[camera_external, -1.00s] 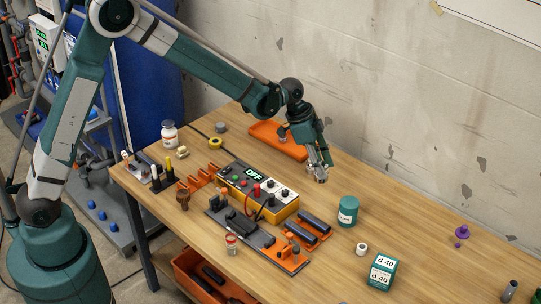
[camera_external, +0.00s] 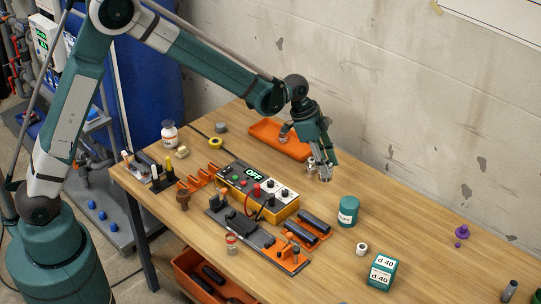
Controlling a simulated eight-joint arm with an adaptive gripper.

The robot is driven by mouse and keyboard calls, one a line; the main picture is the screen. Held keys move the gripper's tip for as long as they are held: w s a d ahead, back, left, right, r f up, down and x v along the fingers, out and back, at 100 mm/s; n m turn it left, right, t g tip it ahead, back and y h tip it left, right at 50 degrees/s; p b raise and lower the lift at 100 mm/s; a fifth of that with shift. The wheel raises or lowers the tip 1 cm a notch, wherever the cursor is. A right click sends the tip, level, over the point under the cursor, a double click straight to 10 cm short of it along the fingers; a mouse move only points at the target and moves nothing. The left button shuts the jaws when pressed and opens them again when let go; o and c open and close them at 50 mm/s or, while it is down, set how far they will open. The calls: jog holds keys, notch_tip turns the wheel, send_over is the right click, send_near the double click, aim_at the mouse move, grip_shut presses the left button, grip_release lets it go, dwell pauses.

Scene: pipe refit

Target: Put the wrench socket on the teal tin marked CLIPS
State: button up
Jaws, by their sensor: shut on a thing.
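My gripper (camera_external: 322,166) is shut on a small silver piece, the wrench socket (camera_external: 325,177), and hangs over the table behind the teal tin. The fingers partly cover the socket. The teal tin (camera_external: 348,212) stands upright on the table, in front and to the right of my gripper. It has a pale label that is too small to read. The socket and the tin are apart.
An orange tray (camera_external: 268,132) lies behind my gripper. A yellow control box (camera_external: 262,197) reading OFF stands to the left. Ahead are a white ring (camera_external: 361,249) and a green box (camera_external: 382,272) marked d 40. Table right of the tin is mostly clear.

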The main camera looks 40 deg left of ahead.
jog(key=s+d+r+m+g+p, duration=0.1)
jog(key=s+d+r+m+p, duration=0.1)
jog(key=d+r+p, duration=0.3)
jog(key=d+r+m, duration=0.1)
jog(key=d+r, duration=0.2)
jog(key=d, duration=0.4)
jog(key=shift+d+r+m+h, duration=0.15)
jog(key=shift+r+m+h, duration=0.05)
jog(key=shift+m+h, duration=0.1)
send_over(350, 202)
jog(key=shift+f, duration=3.15)
jog(key=shift+f, duration=0.1)
jog(key=shift+f, duration=1.75)
jog(key=shift+f, duration=0.15)
jog(key=o, duration=1)
